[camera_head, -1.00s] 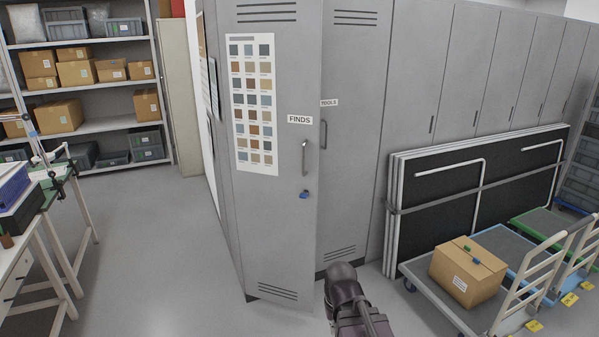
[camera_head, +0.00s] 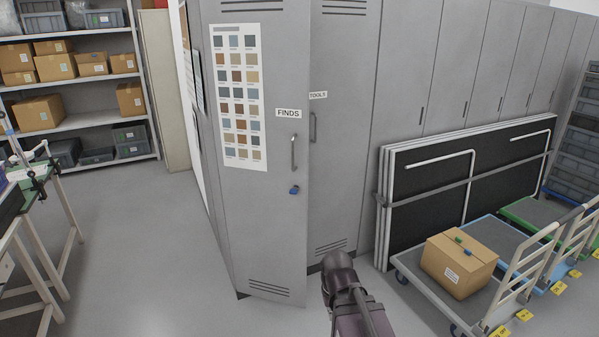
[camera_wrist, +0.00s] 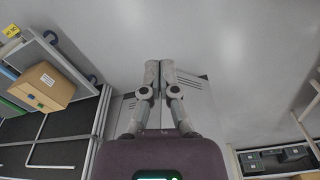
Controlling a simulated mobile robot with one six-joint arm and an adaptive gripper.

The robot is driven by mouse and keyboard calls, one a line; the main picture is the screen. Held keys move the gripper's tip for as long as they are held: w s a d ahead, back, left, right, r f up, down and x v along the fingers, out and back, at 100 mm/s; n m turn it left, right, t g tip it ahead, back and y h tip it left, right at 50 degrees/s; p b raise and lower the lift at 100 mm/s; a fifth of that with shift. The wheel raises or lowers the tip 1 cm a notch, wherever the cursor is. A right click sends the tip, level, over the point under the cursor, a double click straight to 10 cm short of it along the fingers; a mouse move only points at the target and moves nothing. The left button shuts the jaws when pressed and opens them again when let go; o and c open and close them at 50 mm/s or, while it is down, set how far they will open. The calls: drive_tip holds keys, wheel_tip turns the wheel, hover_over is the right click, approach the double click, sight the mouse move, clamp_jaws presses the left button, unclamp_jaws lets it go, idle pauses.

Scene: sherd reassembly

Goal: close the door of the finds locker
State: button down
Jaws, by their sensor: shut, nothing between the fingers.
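The finds locker door (camera_head: 265,215) is grey, with a FINDS label, a colour-swatch chart, a handle (camera_head: 293,152) and a blue item below it. It stands ajar, angled outward, its right edge in front of the neighbouring TOOLS locker (camera_head: 345,130). The inside of the finds locker is hidden. My arm is at the bottom centre of the head view, in front of the lockers and right of the door's free edge; the fingers cannot be made out there. In the wrist view my gripper (camera_wrist: 160,68) is shut and empty, with grey locker panels (camera_wrist: 198,98) behind it.
A trolley with a cardboard box (camera_head: 458,265) stands at right, before folded black panels (camera_head: 430,205) leaning on the lockers. Another box view is in the wrist picture (camera_wrist: 42,87). A workbench (camera_head: 45,230) and shelving (camera_head: 90,120) are at left. The floor between is clear.

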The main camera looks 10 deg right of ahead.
sight(302, 168)
drive_tip(key=w+d+r+n+t+h+b, duration=0.1)
drive_tip(key=w+d+t+h, duration=0.1)
drive_tip(key=w, duration=0.6)
drive_tip(key=w+d+r+n+t+h+b, duration=0.1)
drive_tip(key=w+t+h, duration=0.15)
drive_tip(key=w, duration=0.65)
drive_tip(key=w+d+r+n+t+h+b, duration=0.1)
drive_tip(key=w+d+r+t+h, duration=0.15)
drive_tip(key=w, duration=0.55)
drive_tip(key=w+a+r+n+t+b, duration=0.1)
drive_tip(key=w+a+r+n+t, duration=0.1)
drive_tip(key=w, duration=0.6)
drive_tip(key=w+a+r+n+t, duration=0.3)
drive_tip(key=w+a+n+t, duration=0.1)
drive_tip(key=w+a, duration=0.2)
drive_tip(key=w+a+r+n+t+b, duration=0.1)
drive_tip(key=w+a+r+n+t, duration=0.2)
drive_tip(key=w, duration=0.6)
drive_tip(key=shift+w+a+r+n+b, duration=0.2)
drive_tip(key=shift+w+a+n+b, duration=0.15)
drive_tip(key=shift+n, duration=0.25)
drive_tip(key=x, duration=1.3)
drive_tip(key=shift+a+r, duration=0.1)
drive_tip(key=shift+w+d, duration=0.25)
drive_tip(key=shift+w, duration=0.15)
